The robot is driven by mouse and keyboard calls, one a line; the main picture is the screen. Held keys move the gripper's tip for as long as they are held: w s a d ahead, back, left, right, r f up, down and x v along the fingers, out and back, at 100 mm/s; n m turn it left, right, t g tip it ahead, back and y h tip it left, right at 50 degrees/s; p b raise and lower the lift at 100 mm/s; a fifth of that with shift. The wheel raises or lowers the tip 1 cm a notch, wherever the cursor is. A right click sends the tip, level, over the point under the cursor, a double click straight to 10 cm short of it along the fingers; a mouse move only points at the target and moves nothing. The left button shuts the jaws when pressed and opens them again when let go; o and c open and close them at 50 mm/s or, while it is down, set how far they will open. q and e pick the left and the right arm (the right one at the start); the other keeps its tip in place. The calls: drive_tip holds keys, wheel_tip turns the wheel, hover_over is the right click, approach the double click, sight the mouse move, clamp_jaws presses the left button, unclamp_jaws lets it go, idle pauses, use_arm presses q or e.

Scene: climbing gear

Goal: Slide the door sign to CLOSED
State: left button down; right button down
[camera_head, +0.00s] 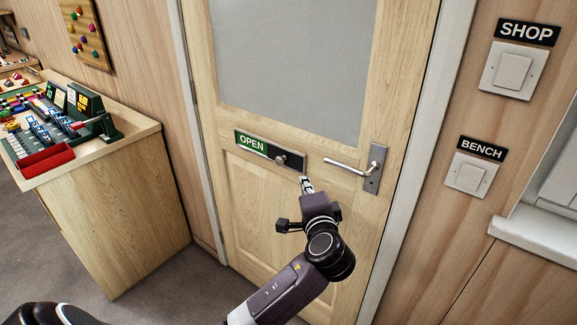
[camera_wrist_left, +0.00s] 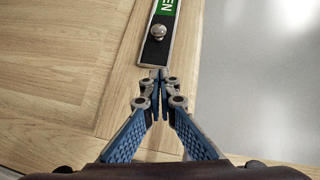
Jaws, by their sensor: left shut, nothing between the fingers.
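The door sign (camera_head: 268,148) is a dark slider plate on the wooden door (camera_head: 250,185). Its left part is green and reads OPEN, and its right part is dark with a round knob (camera_head: 281,159). The sign (camera_wrist_left: 160,45) and its knob (camera_wrist_left: 158,31) also show in the left wrist view, with part of the green label at the top. My left gripper (camera_head: 306,182) is shut and empty, just below the sign's right end. In the left wrist view its fingertips (camera_wrist_left: 159,75) lie by the sign's near end, apart from the knob. My right gripper is not in view.
A metal lever handle (camera_head: 355,168) sticks out right of the sign. Switches labelled SHOP (camera_head: 507,70) and BENCH (camera_head: 470,175) are on the right wall. A wooden counter (camera_head: 110,205) with gear stands at the left. The door front around the sign is clear.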

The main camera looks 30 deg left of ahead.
use_arm(q)
drive_tip(key=p, duration=0.1)
approach(286, 158)
drive_tip(key=w+d, duration=0.1)
drive_tip(key=w, duration=0.2)
drive_tip(key=a, duration=0.1)
drive_tip(key=a+p, duration=0.1)
drive_tip(key=shift+w+a+f, duration=0.1)
drive_tip(key=shift+w+a, duration=0.1)
drive_tip(key=shift+a, duration=0.15)
drive_tip(key=shift+a+f, duration=0.2)
drive_tip(key=shift+a, duration=0.3)
drive_tip(key=shift+a, duration=0.1)
drive_tip(key=w+a+b, duration=0.1)
drive_tip(key=a, duration=1.4)
drive_tip(key=shift+w+r, duration=0.1)
